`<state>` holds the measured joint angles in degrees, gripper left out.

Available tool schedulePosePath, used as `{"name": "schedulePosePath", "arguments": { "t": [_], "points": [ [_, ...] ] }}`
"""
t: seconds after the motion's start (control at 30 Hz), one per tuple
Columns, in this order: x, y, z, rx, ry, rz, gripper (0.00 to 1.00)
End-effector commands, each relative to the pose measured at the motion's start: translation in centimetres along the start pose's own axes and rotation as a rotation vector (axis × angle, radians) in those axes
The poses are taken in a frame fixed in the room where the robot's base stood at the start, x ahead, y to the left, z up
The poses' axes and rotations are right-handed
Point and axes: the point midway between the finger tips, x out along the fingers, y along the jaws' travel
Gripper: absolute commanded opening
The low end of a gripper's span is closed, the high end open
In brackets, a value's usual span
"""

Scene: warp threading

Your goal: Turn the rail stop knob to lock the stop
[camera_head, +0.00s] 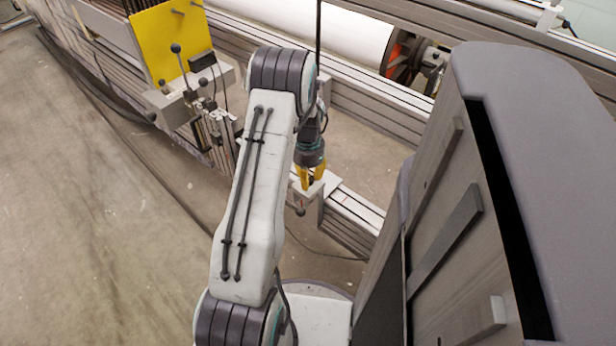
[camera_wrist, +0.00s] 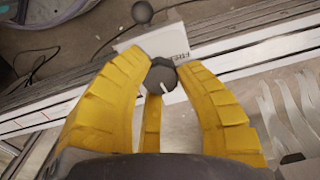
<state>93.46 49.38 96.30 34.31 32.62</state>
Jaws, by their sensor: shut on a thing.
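The rail stop knob (camera_wrist: 161,77) is a dark, faceted knob with a pale mark on it, seen in the wrist view. My gripper (camera_wrist: 163,66) has yellow ribbed fingers, and they are shut around the knob with their tips at its sides. The knob sits at the edge of a white stop block (camera_wrist: 172,42) with dark lettering, partly hidden by the fingers. In the head view my gripper (camera_head: 311,182) points down onto the white block (camera_head: 322,184) on the rail (camera_head: 352,215). The knob is hidden there.
A dark ball-ended handle (camera_wrist: 142,12) stands beside the block. A yellow panel (camera_head: 170,42) with levers is at the upper left. A large white roll (camera_head: 300,28) lies behind the rails. The floor at left (camera_head: 90,220) is clear.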

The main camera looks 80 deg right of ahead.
Motion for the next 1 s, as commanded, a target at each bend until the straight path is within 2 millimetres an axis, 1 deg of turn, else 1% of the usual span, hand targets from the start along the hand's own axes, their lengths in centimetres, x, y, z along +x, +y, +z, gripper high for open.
{"name": "schedulePosePath", "arguments": {
  "t": [0.3, 0.7, 0.73, 1.0],
  "points": [
    [0.18, 0.07, 0.04, 0.068, -0.002, 0.001, 0.0],
    [0.18, 0.09, 0.04, 0.072, -0.002, 0.001, 0.0],
    [0.18, 0.09, 0.04, 0.072, -0.002, 0.001, 0.33],
    [0.08, 0.05, 0.02, 0.072, -0.001, 0.001, 0.57]
  ]
}}
